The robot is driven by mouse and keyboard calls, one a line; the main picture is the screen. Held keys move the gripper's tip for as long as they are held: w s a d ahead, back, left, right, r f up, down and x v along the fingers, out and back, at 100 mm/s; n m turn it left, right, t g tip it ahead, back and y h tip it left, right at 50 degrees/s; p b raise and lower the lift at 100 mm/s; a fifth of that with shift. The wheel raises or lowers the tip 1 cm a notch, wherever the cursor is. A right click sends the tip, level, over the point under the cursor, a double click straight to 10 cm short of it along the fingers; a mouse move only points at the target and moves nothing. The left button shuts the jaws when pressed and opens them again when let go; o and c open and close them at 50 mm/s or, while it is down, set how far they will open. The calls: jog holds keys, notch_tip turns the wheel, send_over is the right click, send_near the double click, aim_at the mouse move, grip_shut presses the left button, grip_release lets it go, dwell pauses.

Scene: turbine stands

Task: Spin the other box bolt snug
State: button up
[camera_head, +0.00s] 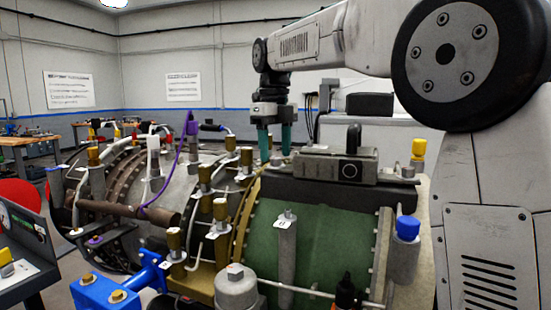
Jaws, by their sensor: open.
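A grey box (340,166) with a round dark port on its front and a black handle-like part on top sits on the dark top plate of the green turbine casing (325,235). My gripper (276,150) points straight down just past the box's left end. Its two teal fingers are open, with a gap between them. A small light grey piece (277,161), perhaps the box bolt, shows at the fingertips. I cannot tell whether the fingers touch it. No bolt shows clearly at the box's right end.
Several brass fittings (204,178) stand left of the casing. A blue-capped post (407,228) and a yellow-capped fitting (419,147) stand at the right. A purple cable (178,165) loops at the left. My arm's upper links fill the upper right.

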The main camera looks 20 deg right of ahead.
aim_at(275, 158)
jog(key=shift+r, duration=1.8)
jog(key=shift+c, duration=0.4)
jog(key=shift+c, duration=1)
jog(key=shift+w+r, duration=0.15)
jog(key=n, duration=0.2)
jog(key=r+n, duration=0.1)
jog(key=shift+w+r+n, duration=0.1)
jog(key=shift+n, duration=0.3)
jog(key=n, duration=0.3)
jog(key=shift+r, duration=0.4)
jog(key=n, duration=0.5)
jog(key=shift+s+r, duration=0.2)
jog(key=shift+r, duration=0.1)
jog(key=shift+f, duration=4)
jog(key=shift+s, duration=0.1)
